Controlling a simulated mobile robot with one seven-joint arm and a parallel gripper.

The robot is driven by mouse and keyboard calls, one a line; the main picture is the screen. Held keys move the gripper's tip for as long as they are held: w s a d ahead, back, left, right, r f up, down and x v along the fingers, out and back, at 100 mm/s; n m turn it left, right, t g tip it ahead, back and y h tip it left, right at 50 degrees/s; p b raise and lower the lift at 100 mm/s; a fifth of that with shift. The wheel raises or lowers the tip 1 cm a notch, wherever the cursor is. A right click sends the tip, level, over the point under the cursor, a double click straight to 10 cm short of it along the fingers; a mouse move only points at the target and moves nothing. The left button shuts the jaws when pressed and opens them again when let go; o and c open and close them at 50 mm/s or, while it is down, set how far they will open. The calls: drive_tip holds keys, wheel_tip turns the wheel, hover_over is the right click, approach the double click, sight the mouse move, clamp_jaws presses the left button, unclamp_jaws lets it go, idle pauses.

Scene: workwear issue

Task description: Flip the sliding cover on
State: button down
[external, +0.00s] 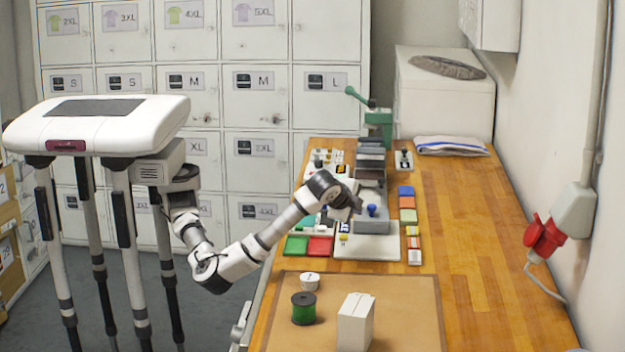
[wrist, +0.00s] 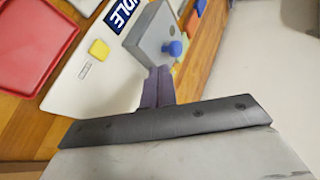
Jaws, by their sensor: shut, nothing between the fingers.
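The sliding cover (wrist: 152,30) is a grey slab with a blue knob (wrist: 174,47), on a white base plate (wrist: 95,92). In the external view the grey cover (external: 373,226) and its blue knob (external: 371,210) show at mid-bench. My gripper (wrist: 160,74) is shut and empty. In the wrist view its dark fingers are just short of the cover's near edge; I cannot tell whether they touch it. In the external view my gripper (external: 354,205) is just left of the knob, above the plate.
A yellow square (wrist: 99,49) sits on the plate, left of the cover. Red (external: 319,246) and green (external: 296,246) trays lie left of it. Coloured blocks (external: 407,203) stand right of it. A green press (external: 378,120) stands behind. A white box (external: 355,322) and green spool (external: 303,309) stand in front.

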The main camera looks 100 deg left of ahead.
drive_tip(key=v, duration=0.8)
drive_tip(key=shift+r+b, duration=0.25)
drive_tip(key=shift+b, duration=0.1)
drive_tip(key=shift+s+d, duration=0.1)
drive_tip(key=shift+d, duration=0.05)
